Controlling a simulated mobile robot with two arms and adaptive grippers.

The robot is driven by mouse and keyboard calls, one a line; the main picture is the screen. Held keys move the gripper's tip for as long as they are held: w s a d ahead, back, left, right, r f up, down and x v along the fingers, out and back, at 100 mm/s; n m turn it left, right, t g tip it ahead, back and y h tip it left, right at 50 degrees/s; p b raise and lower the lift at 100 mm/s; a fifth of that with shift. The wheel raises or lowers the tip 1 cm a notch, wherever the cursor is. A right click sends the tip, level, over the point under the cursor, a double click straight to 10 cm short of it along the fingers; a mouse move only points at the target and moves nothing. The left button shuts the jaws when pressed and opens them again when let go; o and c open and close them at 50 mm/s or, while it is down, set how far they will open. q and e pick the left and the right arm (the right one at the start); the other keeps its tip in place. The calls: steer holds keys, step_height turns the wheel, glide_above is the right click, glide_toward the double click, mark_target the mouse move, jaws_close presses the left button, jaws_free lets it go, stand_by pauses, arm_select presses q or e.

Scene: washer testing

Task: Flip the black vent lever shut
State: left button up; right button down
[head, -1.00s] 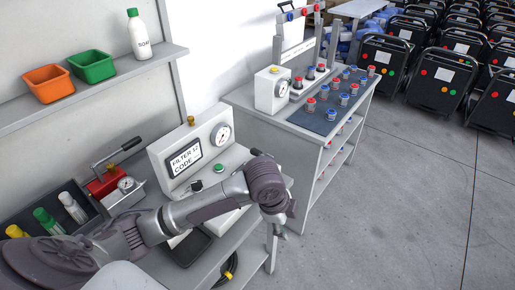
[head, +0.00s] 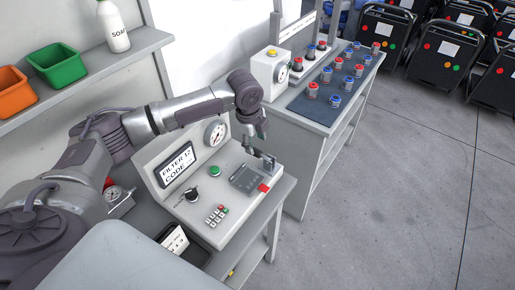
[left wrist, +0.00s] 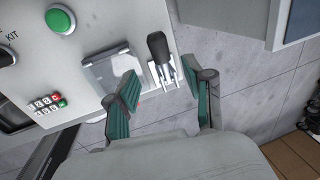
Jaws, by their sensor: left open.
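The black vent lever (left wrist: 157,47) stands on a metal bracket at the edge of the white test console (left wrist: 103,25) in the left wrist view. In the head view, the console (head: 200,209) is at the middle, and the lever is small and hard to make out beside my gripper. My left gripper (head: 256,148) is over the console's right end. In the left wrist view, my left gripper (left wrist: 158,84) is open, with green-padded fingers apart on either side of the lever's bracket. Nothing is held between them. My right gripper is not in view.
The console carries a green button (head: 214,171), a keypad (head: 217,215), a gauge (head: 215,132), a clear-lidded panel (head: 245,179) and a red part (head: 264,188). A second bench (head: 310,122) with red and blue fittings stands behind.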

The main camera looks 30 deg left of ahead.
mark_target(258, 151)
arm_select(q)
steer(key=f, duration=0.2)
steer(key=w+f, duration=0.1)
steer(key=f, duration=0.2)
steer(key=shift+p, duration=0.3)
steer(key=shift+w+f, duration=0.15)
steer(key=shift+f, duration=0.2)
steer(key=shift+c, duration=0.5)
steer(key=c, duration=0.8)
jaws_close()
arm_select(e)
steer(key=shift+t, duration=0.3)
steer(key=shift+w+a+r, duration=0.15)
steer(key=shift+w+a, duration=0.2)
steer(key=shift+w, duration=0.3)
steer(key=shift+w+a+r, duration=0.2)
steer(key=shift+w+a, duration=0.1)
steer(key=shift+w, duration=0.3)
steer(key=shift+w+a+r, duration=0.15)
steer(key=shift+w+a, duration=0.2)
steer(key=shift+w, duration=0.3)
